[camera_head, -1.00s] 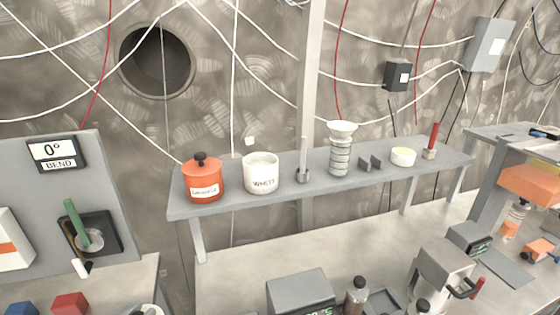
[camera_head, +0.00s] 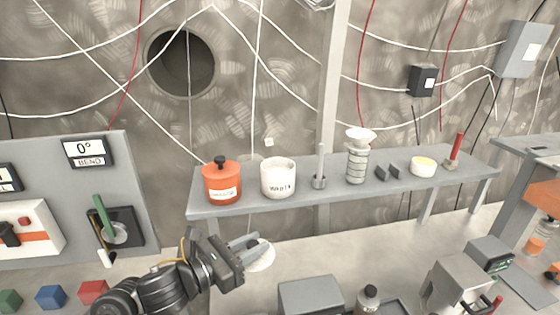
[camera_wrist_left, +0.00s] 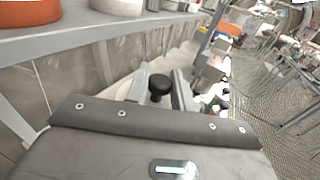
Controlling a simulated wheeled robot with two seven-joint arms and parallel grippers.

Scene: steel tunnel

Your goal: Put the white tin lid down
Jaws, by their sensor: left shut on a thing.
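My left gripper (camera_head: 250,245) is shut on the black knob (camera_wrist_left: 160,88) of the white tin lid (camera_head: 262,258). The lid is held in front of and below the shelf's front edge, above the bench. In the left wrist view the knob shows between the two fingers, and the pale lid is partly hidden behind them. The white tin (camera_head: 278,180) stands on the shelf without a lid, behind and above my gripper. The orange tin (camera_head: 221,184) with its black-knobbed lid stands to its left. My right gripper is not in view.
The grey shelf (camera_head: 330,197) also carries a rod stand (camera_head: 320,168), a funnel-topped coil (camera_head: 357,160) and a small white dish (camera_head: 423,166). Grey devices and a bottle (camera_head: 368,298) stand on the bench. Bench (camera_head: 345,250) is bare below the shelf's middle.

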